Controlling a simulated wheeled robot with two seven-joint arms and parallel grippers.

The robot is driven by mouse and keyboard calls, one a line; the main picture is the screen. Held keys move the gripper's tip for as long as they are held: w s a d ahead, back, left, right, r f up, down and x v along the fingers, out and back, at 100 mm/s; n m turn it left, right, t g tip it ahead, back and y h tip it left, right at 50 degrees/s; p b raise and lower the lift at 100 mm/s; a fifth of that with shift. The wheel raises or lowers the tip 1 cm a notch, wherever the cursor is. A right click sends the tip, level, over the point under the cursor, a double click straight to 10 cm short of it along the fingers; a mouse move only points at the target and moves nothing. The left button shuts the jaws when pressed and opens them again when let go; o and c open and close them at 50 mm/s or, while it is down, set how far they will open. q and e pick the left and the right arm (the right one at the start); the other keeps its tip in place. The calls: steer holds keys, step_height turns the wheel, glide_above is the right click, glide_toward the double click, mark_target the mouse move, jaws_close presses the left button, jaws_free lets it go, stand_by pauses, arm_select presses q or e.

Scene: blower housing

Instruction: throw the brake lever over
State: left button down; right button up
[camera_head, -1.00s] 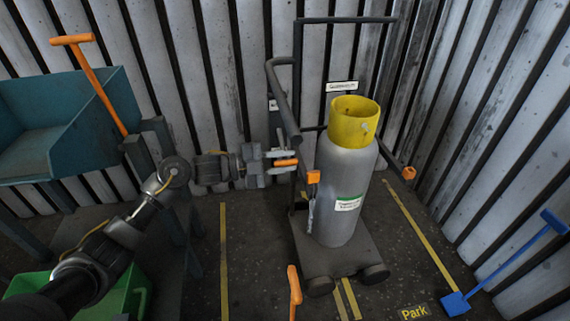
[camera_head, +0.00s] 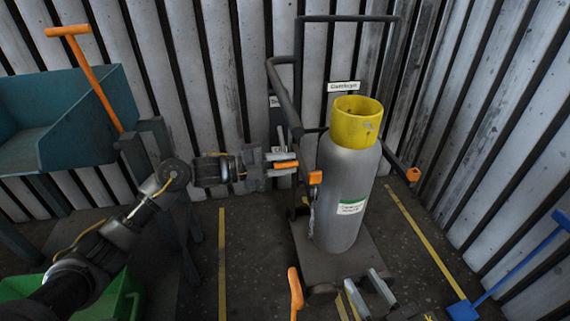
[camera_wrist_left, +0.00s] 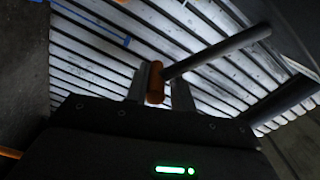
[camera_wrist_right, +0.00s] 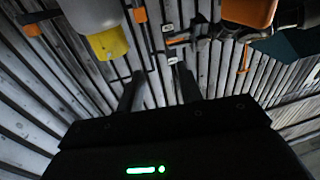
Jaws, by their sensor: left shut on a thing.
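An orange grip (camera_head: 286,164) on a dark rod, which looks like the brake lever, is at the left side of the cylinder trolley (camera_head: 383,262). My left gripper (camera_head: 284,164) is shut on this grip. In the left wrist view the orange grip (camera_wrist_left: 155,83) lies between the fingers, and its dark rod (camera_wrist_left: 220,52) runs off to the upper right. The lever's lower end is hidden in the head view. My right gripper (camera_head: 366,291) is low in front of the trolley, open and empty; its spread fingers also show in the right wrist view (camera_wrist_right: 158,92).
A grey cylinder (camera_head: 345,195) with a yellow collar (camera_head: 355,122) stands on the trolley. An orange block (camera_head: 315,177) is close right of my left gripper. Another orange handle (camera_head: 295,290) rises at the front. A teal bin (camera_head: 75,120) is left; a blue shovel (camera_head: 520,262) is right.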

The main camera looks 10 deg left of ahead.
arm_select(q)
steer(key=shift+w+a, duration=0.2)
steer(key=shift+w, duration=0.05)
steer(key=c, duration=1.5)
jaws_free()
steer(key=shift+c, duration=0.2)
steer(key=o, duration=0.4)
steer(key=shift+w+f, duration=0.1)
steer(key=shift+d, duration=0.15)
arm_select(e)
steer(key=shift+w, duration=0.1)
arm_select(q)
steer(key=shift+p+v, duration=0.35)
steer(key=shift+v, duration=5.15)
arm_select(e)
steer(key=shift+w+d+f+m+g+h, duration=0.1)
steer(key=shift+d+f+g+h, duration=0.15)
steer(key=shift+f, duration=0.2)
steer(key=shift+s+d+f+m+g+h, duration=0.1)
steer(key=shift+d+f+g+h, duration=0.1)
steer(key=shift+f, duration=0.2)
steer(key=shift+w+d+f+m+g+h, duration=0.1)
steer(key=shift+d+f+g+h, duration=0.15)
steer(key=shift+f, duration=0.2)
arm_select(q)
steer(key=shift+d, duration=0.1)
arm_select(e)
steer(key=shift+r, duration=0.1)
